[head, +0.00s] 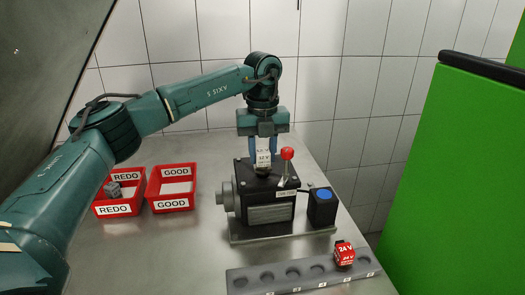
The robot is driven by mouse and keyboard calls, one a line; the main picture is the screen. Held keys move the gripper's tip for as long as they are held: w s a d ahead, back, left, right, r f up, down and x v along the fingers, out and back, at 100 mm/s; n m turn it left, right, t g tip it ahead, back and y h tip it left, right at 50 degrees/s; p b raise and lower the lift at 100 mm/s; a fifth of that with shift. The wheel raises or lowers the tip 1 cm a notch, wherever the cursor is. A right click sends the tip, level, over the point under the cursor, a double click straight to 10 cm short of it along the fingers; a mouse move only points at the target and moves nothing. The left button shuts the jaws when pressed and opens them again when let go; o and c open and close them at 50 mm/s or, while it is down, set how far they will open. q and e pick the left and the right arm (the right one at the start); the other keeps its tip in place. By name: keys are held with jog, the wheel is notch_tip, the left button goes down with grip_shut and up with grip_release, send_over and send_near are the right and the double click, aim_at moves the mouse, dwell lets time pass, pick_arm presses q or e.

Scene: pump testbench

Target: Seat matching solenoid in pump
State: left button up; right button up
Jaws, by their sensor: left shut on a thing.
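The pump (268,211) is a dark block on a base plate in the middle of the bench, with a grey round port on its left side. My left gripper (264,148) points down over the pump and is shut on a white solenoid marked 12 V (263,158). The solenoid is upright at the pump's top; whether it is fully seated I cannot tell. A red solenoid marked 24 V (344,254) stands in the grey rack (251,274) at the front. My right gripper is not in view.
A lever with a red knob (287,154) rises beside the held solenoid. A black box with a blue button (322,206) is right of the pump. The red REDO bin (118,210) holds a grey part; the red GOOD bin (171,204) looks empty. A green panel (455,170) bounds the right.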

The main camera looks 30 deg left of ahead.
pick_arm(q)
jog(key=shift+f, duration=0.35)
jog(key=shift+f+b, duration=0.4)
jog(key=shift+f, duration=0.05)
jog(key=o, duration=1.3)
